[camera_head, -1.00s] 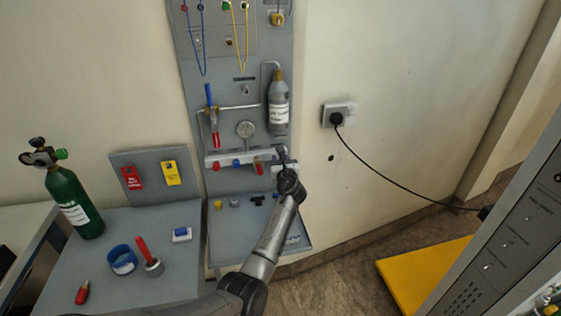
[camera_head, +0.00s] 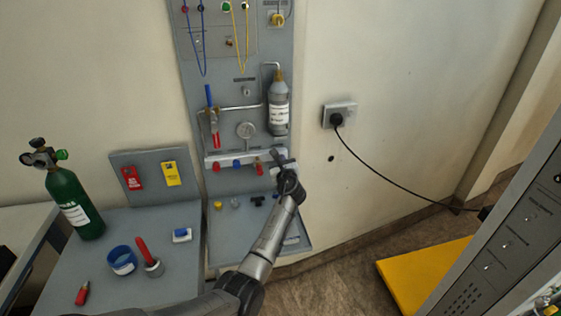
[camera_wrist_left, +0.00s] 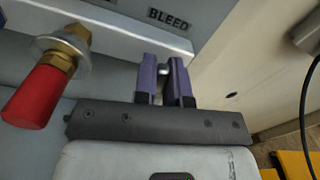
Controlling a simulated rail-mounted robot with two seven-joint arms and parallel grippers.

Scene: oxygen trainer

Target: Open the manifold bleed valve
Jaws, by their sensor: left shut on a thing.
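The bleed valve (camera_wrist_left: 164,70) shows in the left wrist view as a small pale metal part below the BLEED label (camera_wrist_left: 168,18) at the right end of the manifold bar (camera_wrist_left: 110,27). My left gripper (camera_wrist_left: 166,78) has its two purple fingers on either side of it and is shut on it. Most of the valve is hidden by the fingers. In the head view my left gripper (camera_head: 281,160) is at the right end of the manifold, and the valve cannot be made out there. My right gripper is in neither view.
A red-capped brass fitting (camera_wrist_left: 45,80) sits left of my fingers on the manifold. A green cylinder (camera_head: 72,200) stands on the left table. A black cord (camera_head: 385,180) hangs at right.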

